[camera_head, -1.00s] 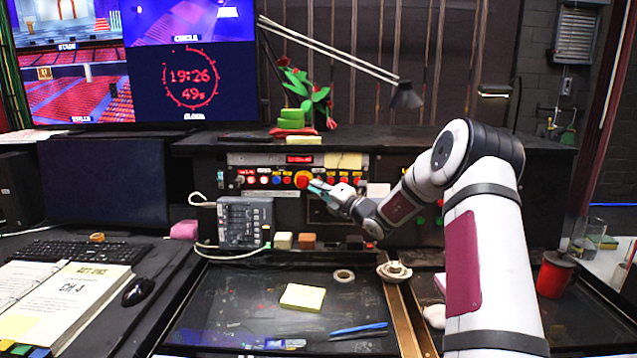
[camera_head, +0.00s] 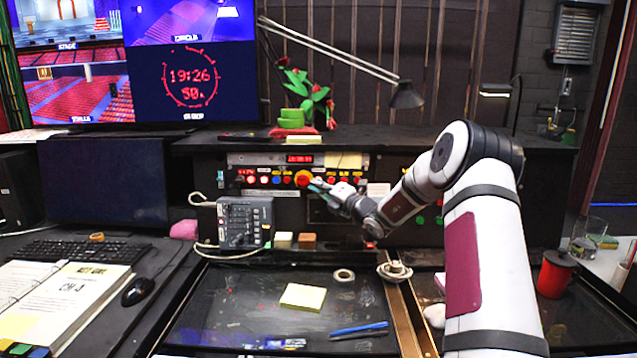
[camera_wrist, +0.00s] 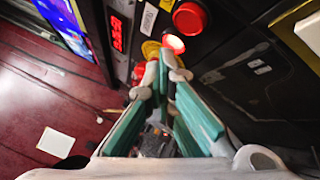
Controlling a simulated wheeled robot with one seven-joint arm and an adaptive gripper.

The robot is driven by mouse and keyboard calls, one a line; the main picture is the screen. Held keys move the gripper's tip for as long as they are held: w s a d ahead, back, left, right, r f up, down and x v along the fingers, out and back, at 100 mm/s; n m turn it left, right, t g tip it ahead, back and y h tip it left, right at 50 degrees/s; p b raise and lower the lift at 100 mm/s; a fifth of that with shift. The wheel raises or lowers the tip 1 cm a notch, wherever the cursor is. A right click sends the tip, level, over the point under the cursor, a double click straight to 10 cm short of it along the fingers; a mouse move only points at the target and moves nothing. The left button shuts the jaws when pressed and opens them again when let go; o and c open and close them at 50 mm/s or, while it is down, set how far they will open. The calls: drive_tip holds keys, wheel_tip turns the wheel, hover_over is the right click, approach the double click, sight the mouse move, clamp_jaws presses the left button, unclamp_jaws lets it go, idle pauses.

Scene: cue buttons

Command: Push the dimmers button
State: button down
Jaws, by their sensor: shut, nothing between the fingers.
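Labels are too small to read, so I cannot tell which is the dimmers button. My gripper (camera_head: 318,184) is at the panel, just right of the large red button. In the wrist view the shut, empty fingertips (camera_wrist: 168,56) are close to a lit red button (camera_wrist: 173,43); I cannot tell whether they touch it.
A grey control box (camera_head: 245,223) with a cable stands below the panel at left. Small blocks (camera_head: 307,240), a tape roll (camera_head: 344,275) and a yellow note pad (camera_head: 303,297) lie in front. A desk lamp (camera_head: 406,95) hangs above.

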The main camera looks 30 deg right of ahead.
drive_tip(key=shift+w+d+r, duration=0.1)
drive_tip(key=shift+d+r, duration=0.05)
drive_tip(key=shift+p, duration=0.35)
drive_tip(key=shift+s, duration=0.2)
drive_tip(key=s+a+p, duration=0.3)
drive_tip(key=s+p, duration=0.1)
drive_tip(key=s, duration=0.1)
drive_tip(key=shift+a+r+p, duration=0.35)
drive_tip(key=shift+p, duration=0.05)
idle(0.6)
